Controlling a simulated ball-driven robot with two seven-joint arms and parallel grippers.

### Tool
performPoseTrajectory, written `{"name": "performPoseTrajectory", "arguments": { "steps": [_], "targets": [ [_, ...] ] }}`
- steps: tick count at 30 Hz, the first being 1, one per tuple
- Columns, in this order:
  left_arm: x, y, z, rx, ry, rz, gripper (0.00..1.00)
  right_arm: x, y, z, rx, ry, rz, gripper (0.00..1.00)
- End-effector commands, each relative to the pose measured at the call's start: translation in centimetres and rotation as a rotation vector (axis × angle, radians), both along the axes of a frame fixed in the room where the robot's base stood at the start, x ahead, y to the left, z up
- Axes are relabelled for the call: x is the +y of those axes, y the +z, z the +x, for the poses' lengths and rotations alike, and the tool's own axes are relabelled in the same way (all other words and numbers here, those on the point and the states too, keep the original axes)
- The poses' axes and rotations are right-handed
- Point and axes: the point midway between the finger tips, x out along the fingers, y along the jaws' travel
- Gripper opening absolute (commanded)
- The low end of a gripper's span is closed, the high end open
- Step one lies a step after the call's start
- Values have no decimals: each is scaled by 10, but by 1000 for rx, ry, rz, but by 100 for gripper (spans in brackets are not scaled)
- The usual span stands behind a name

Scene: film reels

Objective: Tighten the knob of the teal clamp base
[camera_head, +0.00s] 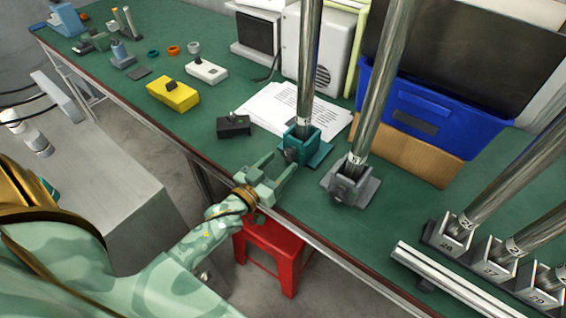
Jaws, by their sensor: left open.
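The teal clamp base (314,155) stands on the green workbench near its front edge, with a tall metal pole (308,70) upright in it. A small dark knob (291,155) shows on its front left side. My left gripper (280,172) is open just in front of the teal base, its two pale green fingers pointing at the knob side. I cannot tell whether a finger touches the knob; nothing shows held between the fingers. My right gripper is not in view.
A grey clamp base (352,186) with its own pole stands close to the right. Papers (290,108), a black box (234,126) and a yellow box (173,94) lie behind and left. A blue bin (415,105) stands at the back. A red stool (270,250) is below the bench edge.

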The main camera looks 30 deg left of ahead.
Motion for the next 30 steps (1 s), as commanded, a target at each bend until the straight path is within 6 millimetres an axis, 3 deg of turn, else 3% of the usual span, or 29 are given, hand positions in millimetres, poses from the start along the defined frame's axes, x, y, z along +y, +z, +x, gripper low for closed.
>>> {"name": "performPoseTrajectory", "arguments": {
  "steps": [4,14,18,19,30],
  "targets": [
    [-1,-1,15,1,0,2,57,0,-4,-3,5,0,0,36],
    [-2,0,18,1,0,1,57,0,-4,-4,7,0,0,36],
    [-2,0,18,1,0,1,18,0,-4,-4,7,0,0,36],
    [-2,0,18,1,0,1,12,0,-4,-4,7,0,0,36],
    [-1,1,18,-4,0,51,12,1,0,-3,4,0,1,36]
  ]
}}
